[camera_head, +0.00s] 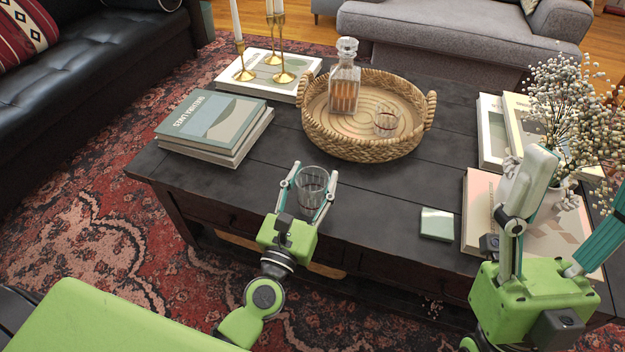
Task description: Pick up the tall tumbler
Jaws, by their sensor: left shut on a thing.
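The tall tumbler (312,182) is a clear glass near the front edge of the dark coffee table. My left gripper (311,188) has its two fingers on either side of the glass and is shut on it. The glass looks upright; I cannot tell whether its base touches the table. My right gripper (575,215) is at the lower right, its fingers wide apart and empty, in front of the books and flowers.
On the dark table (385,205) stands a wicker tray (365,148) with a decanter (345,85) and a short glass (386,122). Book stacks (212,122) lie left and right (480,205). Brass candlesticks (283,75) stand at the back.

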